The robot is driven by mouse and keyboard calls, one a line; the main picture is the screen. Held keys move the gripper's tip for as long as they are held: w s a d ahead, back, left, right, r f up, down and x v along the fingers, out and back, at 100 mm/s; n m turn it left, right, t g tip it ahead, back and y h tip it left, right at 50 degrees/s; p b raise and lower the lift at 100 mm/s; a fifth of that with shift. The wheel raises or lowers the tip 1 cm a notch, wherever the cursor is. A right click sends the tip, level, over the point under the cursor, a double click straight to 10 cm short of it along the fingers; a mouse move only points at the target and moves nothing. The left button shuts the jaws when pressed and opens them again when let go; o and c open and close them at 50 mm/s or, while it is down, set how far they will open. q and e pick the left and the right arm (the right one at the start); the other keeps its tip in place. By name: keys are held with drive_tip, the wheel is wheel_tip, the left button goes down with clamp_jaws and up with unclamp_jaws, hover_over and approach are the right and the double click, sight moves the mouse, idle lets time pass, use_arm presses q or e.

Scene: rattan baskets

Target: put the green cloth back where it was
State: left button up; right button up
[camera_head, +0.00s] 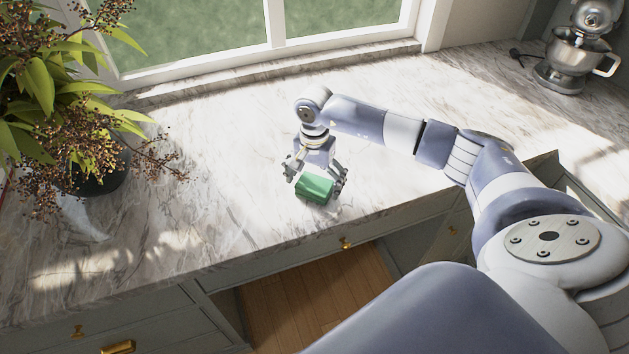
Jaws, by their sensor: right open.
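The green cloth (315,187) is a small folded block in the middle of the marble counter, near its front edge. My right gripper (316,182) points down over it, with one finger on each side of the cloth. The jaws are open. I cannot tell whether the fingers touch the cloth or whether it rests fully on the counter. My left gripper is not in view.
The marble counter (230,150) is mostly clear around the cloth. A potted plant (100,170) stands at the left. A stand mixer (578,50) stands at the back right. A window (240,30) is behind. Drawers (300,262) are below the front edge.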

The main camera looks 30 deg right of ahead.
sight(314, 184)
drive_tip(key=shift+r, duration=0.2)
drive_tip(key=shift+w+r, duration=0.1)
drive_tip(key=shift+r, duration=0.15)
wheel_tip(314, 184, up, 12)
drive_tip(key=b, duration=0.3)
drive_tip(key=shift+f, duration=0.25)
